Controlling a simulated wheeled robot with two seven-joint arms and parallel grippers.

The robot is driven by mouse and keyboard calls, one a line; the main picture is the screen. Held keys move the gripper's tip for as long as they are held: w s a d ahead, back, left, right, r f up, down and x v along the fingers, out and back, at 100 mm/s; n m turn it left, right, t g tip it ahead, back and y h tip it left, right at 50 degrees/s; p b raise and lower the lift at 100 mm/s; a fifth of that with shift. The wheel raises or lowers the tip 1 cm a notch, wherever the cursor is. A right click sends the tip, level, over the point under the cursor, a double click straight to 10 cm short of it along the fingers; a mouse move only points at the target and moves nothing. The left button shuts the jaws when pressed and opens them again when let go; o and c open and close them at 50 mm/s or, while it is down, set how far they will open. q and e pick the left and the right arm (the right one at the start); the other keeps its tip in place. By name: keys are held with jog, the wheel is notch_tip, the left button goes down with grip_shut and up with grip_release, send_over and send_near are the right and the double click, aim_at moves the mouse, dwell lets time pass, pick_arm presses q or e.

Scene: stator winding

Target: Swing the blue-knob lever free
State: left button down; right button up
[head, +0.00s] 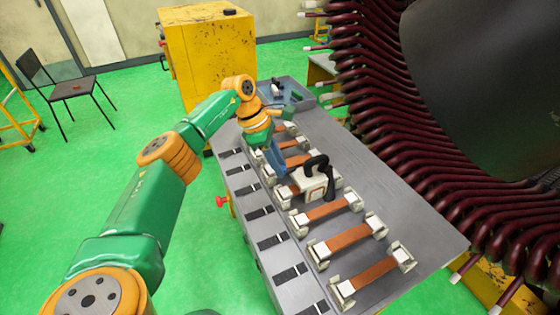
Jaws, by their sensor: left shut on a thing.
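My left gripper (273,168) reaches down from the end of my green and orange arm to the row of clamps on the grey bench (400,195). Its narrow blue-grey fingers are shut, seemingly on the blue-knob lever. The knob and grip point are too small and covered to make out clearly. Just right of the fingers, a white block (313,184) with a curved black handle (317,163) sits among the clamps. My right gripper is not in view.
Several copper-coloured bars (348,237) lie between pale clamps on the bench. A blue-grey tray (300,97) holds small tools at its far end. The large stator (375,105) with dark red coils stands close on the right. A yellow cabinet (212,60) stands behind.

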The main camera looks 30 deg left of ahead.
pick_arm(q)
jog(key=shift+w+a+m, duration=0.1)
jog(key=shift+m, duration=0.2)
dwell(0.4)
jog(key=c, duration=0.7)
grip_release()
jog(key=shift+o, duration=0.2)
jog(key=v, duration=0.7)
